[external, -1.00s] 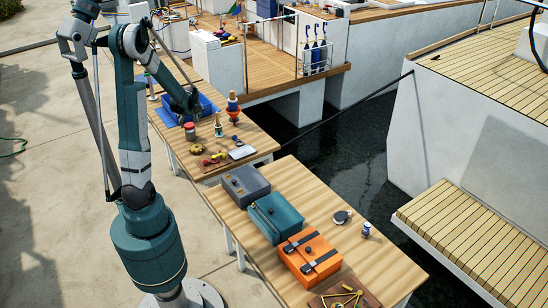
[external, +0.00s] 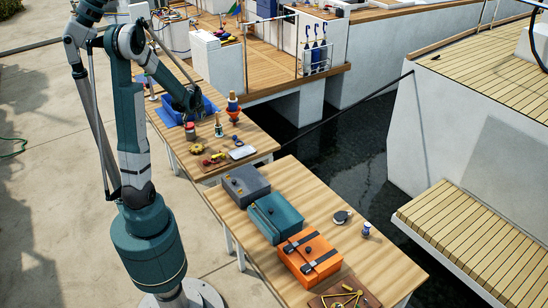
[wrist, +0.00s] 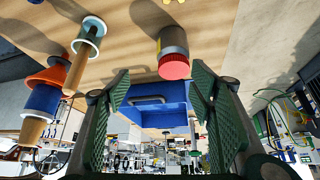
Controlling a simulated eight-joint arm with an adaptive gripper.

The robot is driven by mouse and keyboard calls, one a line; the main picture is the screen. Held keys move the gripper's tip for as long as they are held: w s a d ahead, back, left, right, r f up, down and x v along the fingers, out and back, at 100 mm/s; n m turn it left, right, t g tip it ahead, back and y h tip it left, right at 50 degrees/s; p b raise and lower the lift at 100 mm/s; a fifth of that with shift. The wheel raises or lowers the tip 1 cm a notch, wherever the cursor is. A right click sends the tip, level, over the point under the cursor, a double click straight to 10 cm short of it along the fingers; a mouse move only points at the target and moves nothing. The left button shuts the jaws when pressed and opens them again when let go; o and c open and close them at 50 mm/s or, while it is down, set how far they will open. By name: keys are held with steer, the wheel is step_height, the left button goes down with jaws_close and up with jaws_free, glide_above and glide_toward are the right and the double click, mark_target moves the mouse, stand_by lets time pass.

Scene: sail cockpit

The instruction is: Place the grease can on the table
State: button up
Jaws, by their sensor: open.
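A grey can with a red lid (wrist: 174,52), which I take for the grease can, stands on the wooden table. The wrist view shows it upside down, just past my fingertips. The wooden table (external: 262,140) carries the can and several other items.
The blue bin (wrist: 152,104) lies beyond the can in the wrist view. An orange and blue cone-shaped item (external: 234,108) and a handled tool (external: 218,127) stand nearby. The nearer table holds grey (external: 246,185), teal (external: 276,218) and orange (external: 309,256) cases.

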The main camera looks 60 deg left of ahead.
steer(key=w+d+r+m+t+h, duration=0.1)
steer(key=d+r+m, duration=0.25)
steer(key=d, duration=0.65)
steer(key=w+d+r+m+t, duration=0.15)
steer(key=d+r, duration=0.35)
steer(key=d, duration=0.5)
steer(key=w+d+r+m+t+h, duration=0.1)
steer(key=w+d+r+m, duration=0.2)
steer(key=d, duration=0.7)
steer(key=s+d+r+m+h, duration=0.1)
steer(key=s+d, duration=0.3)
steer(key=d, duration=0.4)
steer(key=s+d+r+m+t+h, duration=0.1)
steer(key=s+d+m, duration=0.3)
steer(key=d, duration=0.5)
steer(key=s+d+r+m+t+h, duration=0.1)
steer(key=s+d, duration=0.3)
steer(key=d, duration=0.4)
steer(key=shift+d+r+m+h, duration=0.2)
steer(key=shift+r+m+h, duration=0.4)
steer(key=shift+r+m, duration=0.15)
